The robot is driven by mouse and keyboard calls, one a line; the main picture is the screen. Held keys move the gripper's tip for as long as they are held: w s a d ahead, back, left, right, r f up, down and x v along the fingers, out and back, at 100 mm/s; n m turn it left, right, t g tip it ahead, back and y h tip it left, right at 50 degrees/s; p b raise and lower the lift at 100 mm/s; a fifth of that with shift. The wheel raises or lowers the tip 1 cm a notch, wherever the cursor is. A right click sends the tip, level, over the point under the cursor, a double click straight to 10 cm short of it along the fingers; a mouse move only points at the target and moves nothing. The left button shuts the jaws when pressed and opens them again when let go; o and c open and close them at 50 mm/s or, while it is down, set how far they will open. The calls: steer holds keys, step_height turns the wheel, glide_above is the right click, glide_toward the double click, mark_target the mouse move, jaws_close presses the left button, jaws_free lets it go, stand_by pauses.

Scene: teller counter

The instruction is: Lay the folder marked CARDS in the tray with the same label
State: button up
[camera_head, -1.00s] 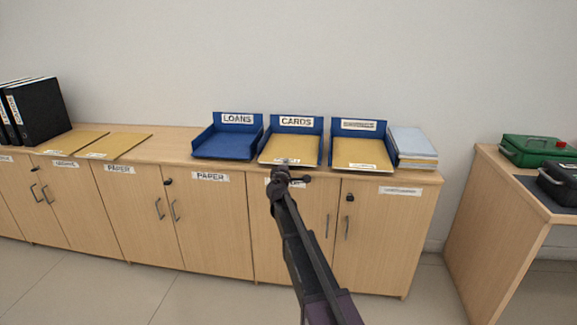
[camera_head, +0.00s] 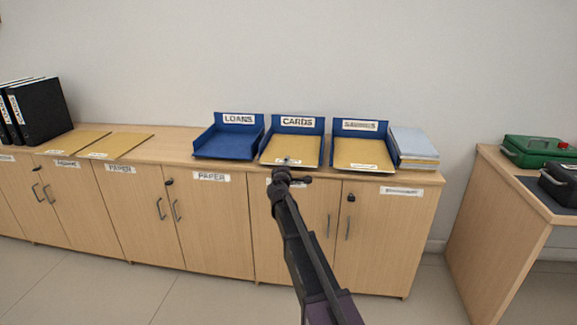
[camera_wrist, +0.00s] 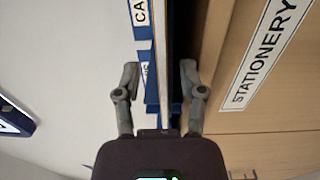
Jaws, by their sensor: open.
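The blue tray labelled CARDS (camera_head: 297,122) stands in the middle of three trays on the cabinet top. A tan folder (camera_head: 290,149) lies flat in it; its own small label is too small to read. My gripper (camera_head: 284,166) is at the front edge of this tray. In the wrist view my gripper (camera_wrist: 160,80) is open, its fingers apart on either side of the folder's edge and the tray front, seen edge-on. The CARDS label (camera_wrist: 141,12) is partly cut off there. I cannot tell whether a finger touches the folder.
The LOANS tray (camera_head: 238,119) at left is empty. The right tray (camera_head: 359,126) holds another tan folder (camera_head: 362,153); its label is blurred. A pile of papers (camera_head: 414,143) lies right of it. Two tan folders (camera_head: 115,146) and black binders (camera_head: 40,110) are at far left.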

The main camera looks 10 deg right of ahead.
steer(key=v, duration=0.7)
steer(key=shift+s, duration=0.15)
stand_by(0.3)
steer(key=s+d+f+m+g+h, duration=0.1)
steer(key=s+d+f+m+g, duration=0.45)
steer(key=s, duration=0.35)
steer(key=s+d+f+m+g+h, duration=0.1)
steer(key=s+d+f+m+g, duration=0.4)
steer(key=s, duration=0.5)
steer(key=s+a+f+m+g+y, duration=0.2)
steer(key=s+a+f+g+y, duration=0.15)
steer(key=s, duration=0.65)
steer(key=s+a+f+m+g+y, duration=0.25)
steer(key=s+a+f+y, duration=0.2)
steer(key=s, duration=0.65)
step_height(320, 180, up, 32)
steer(key=p, duration=3.2)
steer(key=shift+w+f+n+g, duration=0.2)
steer(key=shift+n+g, duration=0.1)
steer(key=shift+g, duration=0.15)
